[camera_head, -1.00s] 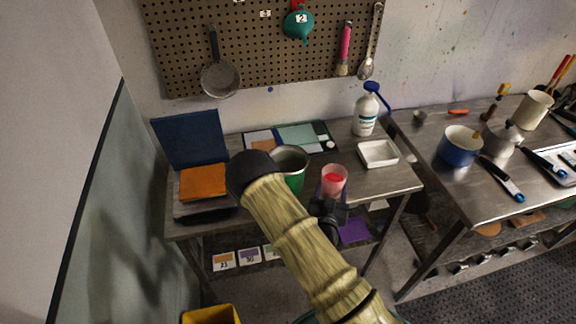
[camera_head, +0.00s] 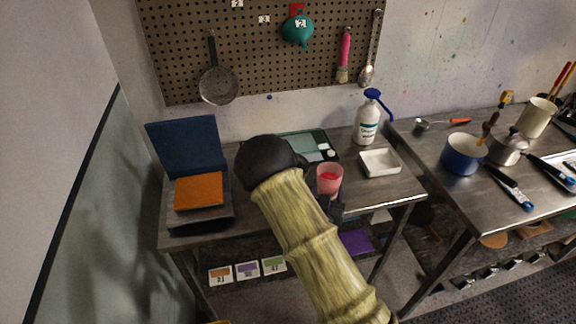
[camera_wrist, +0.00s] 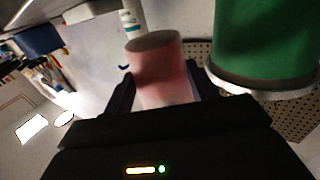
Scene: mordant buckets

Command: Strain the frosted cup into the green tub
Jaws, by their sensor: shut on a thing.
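The frosted cup (camera_head: 330,179), with pinkish-red contents, is held in my gripper (camera_head: 332,200) above the front of the left table. In the wrist view the cup (camera_wrist: 160,72) sits between the two fingers of my gripper (camera_wrist: 163,92), which is shut on it. The green tub (camera_wrist: 265,42) is large at the right of the wrist view, close beside the cup and apart from it. In the head view my arm hides the tub. A strainer (camera_head: 219,85) with a dark handle hangs on the pegboard at the left.
A white bottle (camera_head: 368,122) with a blue pump and a white tray (camera_head: 380,162) stand behind and right of the cup. An orange block (camera_head: 199,191) and an open blue lid (camera_head: 187,147) are at left. A blue pot (camera_head: 462,155) is on the right table.

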